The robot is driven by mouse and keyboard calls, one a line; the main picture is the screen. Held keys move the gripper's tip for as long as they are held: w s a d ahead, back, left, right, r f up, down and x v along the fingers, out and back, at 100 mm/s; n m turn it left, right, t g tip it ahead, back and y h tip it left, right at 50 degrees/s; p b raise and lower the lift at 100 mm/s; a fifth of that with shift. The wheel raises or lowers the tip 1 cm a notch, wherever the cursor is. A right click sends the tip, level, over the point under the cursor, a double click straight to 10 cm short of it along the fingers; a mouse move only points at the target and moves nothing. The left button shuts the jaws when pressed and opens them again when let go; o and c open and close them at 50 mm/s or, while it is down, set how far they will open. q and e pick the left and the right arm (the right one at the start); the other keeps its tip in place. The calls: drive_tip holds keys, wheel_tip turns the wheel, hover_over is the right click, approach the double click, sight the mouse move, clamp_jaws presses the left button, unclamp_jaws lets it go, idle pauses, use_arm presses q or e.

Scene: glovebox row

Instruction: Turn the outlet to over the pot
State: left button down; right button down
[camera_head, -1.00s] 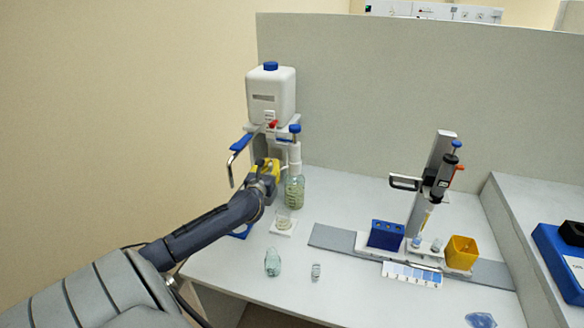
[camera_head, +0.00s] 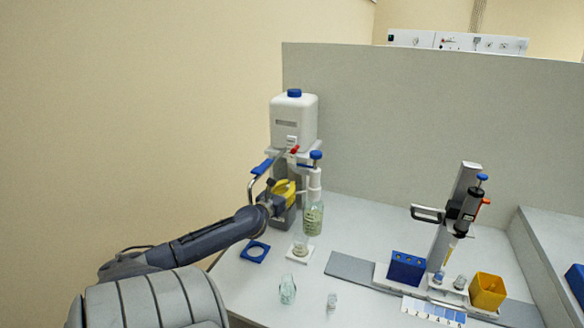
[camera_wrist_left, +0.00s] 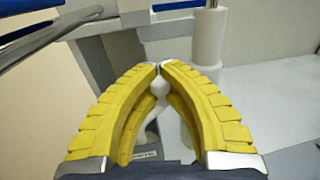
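A white tank (camera_head: 293,120) with a blue cap stands on a tall stand at the back left. A bent metal outlet tube (camera_head: 251,188) with a blue handle (camera_head: 262,167) hangs at its left side. A tube and blue part also cross the upper left of the left wrist view (camera_wrist_left: 85,22). A small clear pot (camera_head: 300,246) stands on a white square pad, right of and below the tube. My left gripper (camera_head: 293,186), with yellow fingers, is in front of the stand, right of the tube. My right gripper is out of view.
A bottle with a blue-topped dispenser (camera_head: 314,215) stands close right of my left gripper. A blue square frame (camera_head: 255,251), a glass vessel (camera_head: 288,289) and a small vial (camera_head: 332,300) are nearer. A pipette stand (camera_head: 459,205), blue rack (camera_head: 406,268) and yellow box (camera_head: 488,291) are right.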

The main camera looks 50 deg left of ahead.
use_arm(q)
drive_tip(key=c, duration=2.1)
unclamp_jaws()
drive_tip(key=shift+w+a+r, duration=0.1)
drive_tip(key=shift+r, duration=0.35)
drive_tip(key=o, duration=0.8)
drive_tip(key=shift+f, duration=0.25)
drive_tip(key=v, duration=1.2)
drive_tip(key=shift+o, duration=0.2)
